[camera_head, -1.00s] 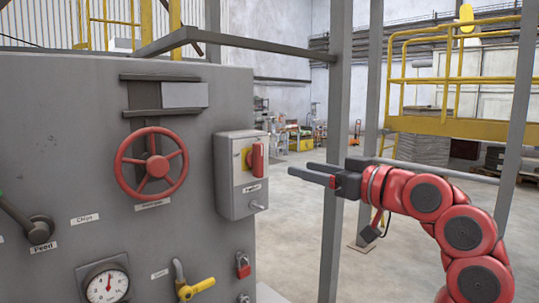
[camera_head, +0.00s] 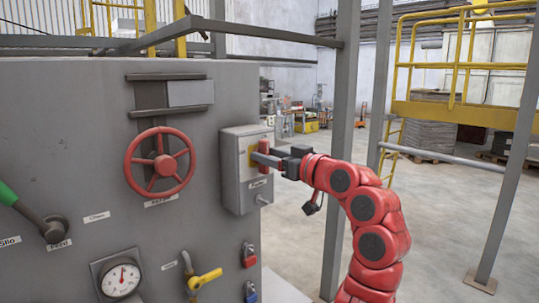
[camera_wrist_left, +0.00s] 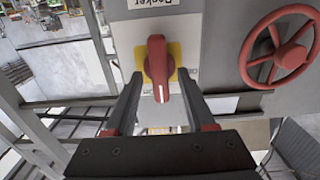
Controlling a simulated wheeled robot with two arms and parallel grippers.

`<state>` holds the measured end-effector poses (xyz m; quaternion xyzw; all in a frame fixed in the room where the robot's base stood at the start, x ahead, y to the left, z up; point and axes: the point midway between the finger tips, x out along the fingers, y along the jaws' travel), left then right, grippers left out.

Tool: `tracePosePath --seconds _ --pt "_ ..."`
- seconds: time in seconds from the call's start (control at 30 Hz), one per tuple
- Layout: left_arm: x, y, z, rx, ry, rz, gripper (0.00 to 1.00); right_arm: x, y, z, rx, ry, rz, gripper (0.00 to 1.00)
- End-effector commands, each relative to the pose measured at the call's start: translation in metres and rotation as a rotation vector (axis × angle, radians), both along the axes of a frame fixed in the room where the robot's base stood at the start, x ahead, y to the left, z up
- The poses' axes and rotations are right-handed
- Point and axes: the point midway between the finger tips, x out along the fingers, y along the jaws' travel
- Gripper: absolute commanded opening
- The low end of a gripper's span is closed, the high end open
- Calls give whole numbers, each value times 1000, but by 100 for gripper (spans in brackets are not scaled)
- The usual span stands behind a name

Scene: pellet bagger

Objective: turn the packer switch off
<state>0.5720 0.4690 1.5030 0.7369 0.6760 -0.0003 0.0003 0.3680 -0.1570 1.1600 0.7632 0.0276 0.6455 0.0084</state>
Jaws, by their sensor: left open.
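The packer switch is a red rotary handle (camera_head: 266,147) on a yellow plate, on the front of a grey box (camera_head: 233,180). In the left wrist view the red handle (camera_wrist_left: 157,68) stands nearly upright in the picture, its white-marked end toward me. An upside-down "Packer" label (camera_wrist_left: 153,4) shows beyond it. My left gripper (camera_head: 259,154) is at the switch in the head view. In the left wrist view its open fingers (camera_wrist_left: 160,82) lie one on each side of the handle, with gaps visible. My right gripper is not in view.
A red handwheel (camera_head: 160,162) is left of the box on the grey panel. Below are a gauge (camera_head: 121,280), a yellow-handled valve (camera_head: 205,279) and red and blue padlocks (camera_head: 249,255). A grey post (camera_head: 338,150) stands right of the box, near my arm.

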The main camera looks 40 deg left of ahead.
Motion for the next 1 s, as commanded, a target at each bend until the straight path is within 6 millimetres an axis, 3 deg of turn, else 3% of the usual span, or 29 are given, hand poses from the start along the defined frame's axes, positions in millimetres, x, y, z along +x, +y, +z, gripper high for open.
tracePosePath --seconds 0.03,0.33,0.67,1.0 --pt "0 0 0 0 0 0 51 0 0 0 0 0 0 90" --pt "0 0 0 0 0 1 0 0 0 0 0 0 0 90" --pt "-1 0 -2 -3 -40 1 0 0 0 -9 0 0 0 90" --pt "-3 0 -4 -23 -262 2 0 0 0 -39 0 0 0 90"
